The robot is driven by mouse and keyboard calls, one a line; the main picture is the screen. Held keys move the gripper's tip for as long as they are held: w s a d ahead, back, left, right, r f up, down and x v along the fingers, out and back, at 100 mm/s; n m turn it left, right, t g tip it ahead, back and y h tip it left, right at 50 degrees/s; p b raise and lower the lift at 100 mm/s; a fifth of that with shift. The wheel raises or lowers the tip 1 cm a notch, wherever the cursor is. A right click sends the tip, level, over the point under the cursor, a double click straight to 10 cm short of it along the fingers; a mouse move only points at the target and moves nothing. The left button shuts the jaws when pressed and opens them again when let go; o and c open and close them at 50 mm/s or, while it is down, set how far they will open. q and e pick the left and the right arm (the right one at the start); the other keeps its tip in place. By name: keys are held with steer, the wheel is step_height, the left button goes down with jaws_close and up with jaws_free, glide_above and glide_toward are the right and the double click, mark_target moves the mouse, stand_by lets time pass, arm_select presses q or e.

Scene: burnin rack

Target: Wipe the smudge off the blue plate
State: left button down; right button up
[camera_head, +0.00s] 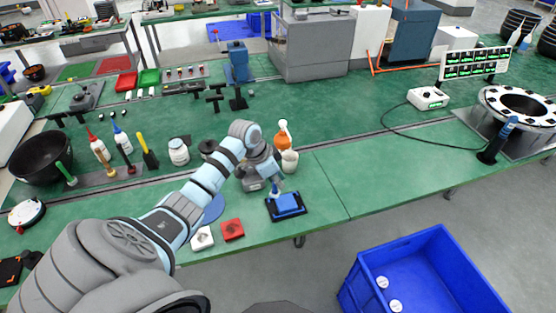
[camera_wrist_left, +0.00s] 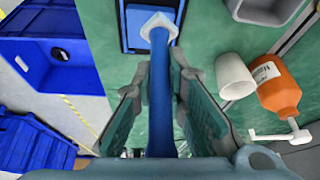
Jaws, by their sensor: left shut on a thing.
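The blue plate (camera_head: 289,203) lies in a black frame on the green bench near its front edge; it also shows at the top of the wrist view (camera_wrist_left: 137,14). My left gripper (camera_head: 271,183) is above the plate's back left side. In the wrist view its fingers (camera_wrist_left: 160,90) are shut on the blue handle of a wiping tool (camera_wrist_left: 161,95). The tool's pale head (camera_wrist_left: 159,25) points at the plate and overlaps its edge in view; I cannot tell whether it touches. I cannot make out a smudge. My right gripper is not in view.
A white cup (camera_head: 289,161) and an orange bottle (camera_head: 283,141) stand just behind the gripper. A red square (camera_head: 232,229) and a white square (camera_head: 202,238) lie left of the plate. A blue crate (camera_head: 425,280) stands beyond the bench's front edge. The bench right of the plate is clear.

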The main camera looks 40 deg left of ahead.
arm_select(q)
step_height(320, 180, up, 3)
steer(key=shift+s+f+p, duration=0.1)
steer(key=shift+p, duration=1)
steer(key=shift+r+p, duration=0.75)
steer(key=shift+r, duration=0.1)
steer(key=shift+f, duration=0.1)
